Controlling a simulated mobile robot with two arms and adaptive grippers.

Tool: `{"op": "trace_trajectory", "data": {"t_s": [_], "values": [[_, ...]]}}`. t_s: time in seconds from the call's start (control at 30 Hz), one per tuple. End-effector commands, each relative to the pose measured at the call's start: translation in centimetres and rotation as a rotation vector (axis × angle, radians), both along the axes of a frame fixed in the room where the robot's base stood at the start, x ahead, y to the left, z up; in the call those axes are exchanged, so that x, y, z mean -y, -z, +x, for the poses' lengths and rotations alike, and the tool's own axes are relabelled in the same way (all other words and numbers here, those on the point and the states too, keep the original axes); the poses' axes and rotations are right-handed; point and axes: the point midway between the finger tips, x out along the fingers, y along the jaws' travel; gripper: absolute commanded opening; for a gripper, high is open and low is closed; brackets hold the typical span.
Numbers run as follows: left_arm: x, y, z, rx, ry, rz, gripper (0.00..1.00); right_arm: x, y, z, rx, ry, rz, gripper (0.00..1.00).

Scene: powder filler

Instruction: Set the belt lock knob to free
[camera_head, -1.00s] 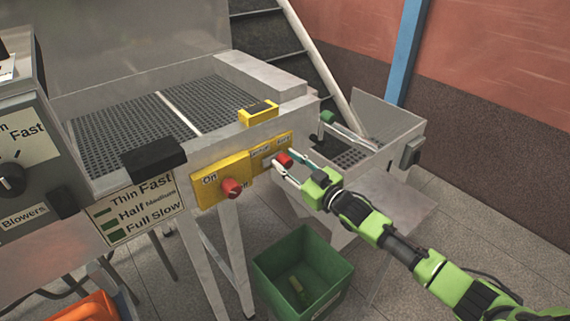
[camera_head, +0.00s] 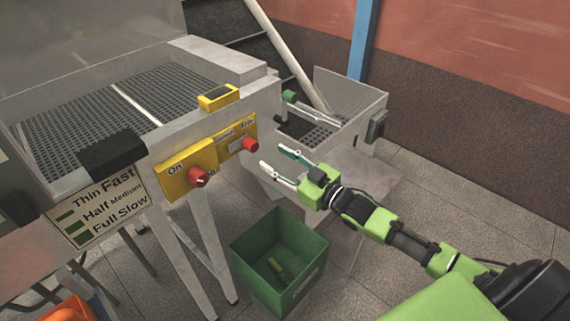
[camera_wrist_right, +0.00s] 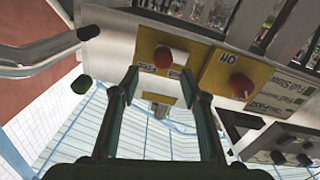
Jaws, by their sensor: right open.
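The belt lock knob (camera_head: 250,145) is red and sits on the right-hand yellow panel (camera_head: 224,138) on the machine's front. Two small labels are above it, too small to read surely. I cannot tell which label it points to. My right gripper (camera_head: 273,157) is open and empty, just right of and below the knob, apart from it. In the right wrist view the knob (camera_wrist_right: 163,58) shows ahead, between and just beyond the two open fingertips (camera_wrist_right: 160,74). My left gripper is not in view.
A second red knob (camera_head: 201,178) on an On/Off panel (camera_head: 172,182) is close on the left. A green bin (camera_head: 279,262) stands on the floor below. A hopper tray (camera_head: 350,95) with a green-tipped lever (camera_head: 289,96) is behind my gripper.

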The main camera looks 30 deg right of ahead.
Motion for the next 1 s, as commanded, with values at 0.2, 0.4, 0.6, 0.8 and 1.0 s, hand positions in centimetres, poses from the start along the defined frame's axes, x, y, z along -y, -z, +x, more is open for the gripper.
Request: {"op": "trace_trajectory", "data": {"t_s": [0.2, 0.4, 0.6, 0.8, 1.0], "values": [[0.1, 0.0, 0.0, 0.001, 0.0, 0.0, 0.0, 0.8, 0.0, -2.1, -0.001, 0.0, 0.0, 0.41], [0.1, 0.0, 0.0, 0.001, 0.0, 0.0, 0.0, 1.0, 0.0, -2.5, 0.001, 0.0, 0.0, 0.41], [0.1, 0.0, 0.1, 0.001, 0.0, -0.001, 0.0, 1.0, 0.0, -2.5, 0.001, 0.001, 0.0, 0.41], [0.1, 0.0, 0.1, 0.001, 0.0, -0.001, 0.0, 1.0, 0.0, -2.5, 0.0, 0.001, 0.0, 0.41], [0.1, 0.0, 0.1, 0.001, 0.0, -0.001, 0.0, -0.8, 2.6, -3.7, -0.092, 0.018, -0.008, 0.41]]}}
